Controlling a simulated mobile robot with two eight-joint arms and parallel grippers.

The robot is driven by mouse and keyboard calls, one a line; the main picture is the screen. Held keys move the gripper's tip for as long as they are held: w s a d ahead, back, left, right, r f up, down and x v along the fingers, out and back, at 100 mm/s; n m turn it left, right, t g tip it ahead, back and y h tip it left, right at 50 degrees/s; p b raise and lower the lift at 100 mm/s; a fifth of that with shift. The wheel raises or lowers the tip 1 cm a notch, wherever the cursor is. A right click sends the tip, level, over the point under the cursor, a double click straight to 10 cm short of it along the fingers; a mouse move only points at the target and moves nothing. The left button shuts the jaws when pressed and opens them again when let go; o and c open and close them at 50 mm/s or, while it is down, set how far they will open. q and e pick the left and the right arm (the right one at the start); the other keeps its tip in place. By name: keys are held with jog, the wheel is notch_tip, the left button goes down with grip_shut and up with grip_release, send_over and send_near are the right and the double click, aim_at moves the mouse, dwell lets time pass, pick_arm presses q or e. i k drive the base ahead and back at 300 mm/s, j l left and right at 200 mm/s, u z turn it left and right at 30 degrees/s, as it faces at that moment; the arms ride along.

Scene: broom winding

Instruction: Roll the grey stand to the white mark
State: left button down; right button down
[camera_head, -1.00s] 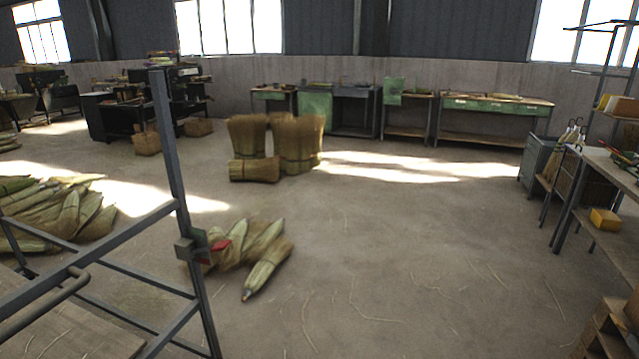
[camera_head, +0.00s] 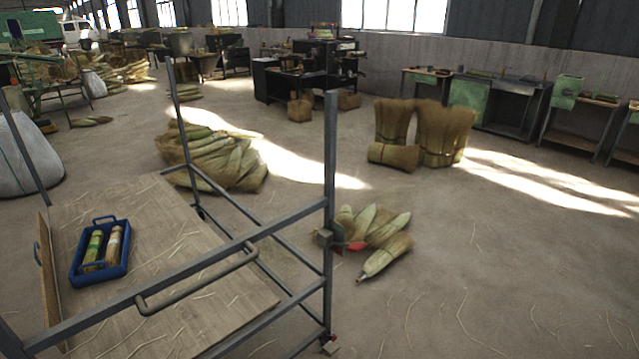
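The grey stand (camera_head: 331,165) fills the lower left, close in front of me. It is an open frame of grey metal bars with a bar handle (camera_head: 195,285) on its near rail and a wooden board (camera_head: 185,320) inside it. Its near right post reaches down to the floor, with something red and small at its foot. A blue tray (camera_head: 74,272) with two wrapped bundles lies on the board. I see no white mark on the floor in view. Neither of my grippers is in view.
A pile of loose bundles (camera_head: 215,160) lies behind the stand. A smaller heap (camera_head: 378,235) lies just right of it. Upright straw bundles (camera_head: 440,135) stand farther back. A white sack (camera_head: 25,160) is at the far left. The floor (camera_head: 500,270) at right is mostly clear.

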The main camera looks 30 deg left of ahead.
aim_at(184, 292)
jog(key=u, duration=2.05)
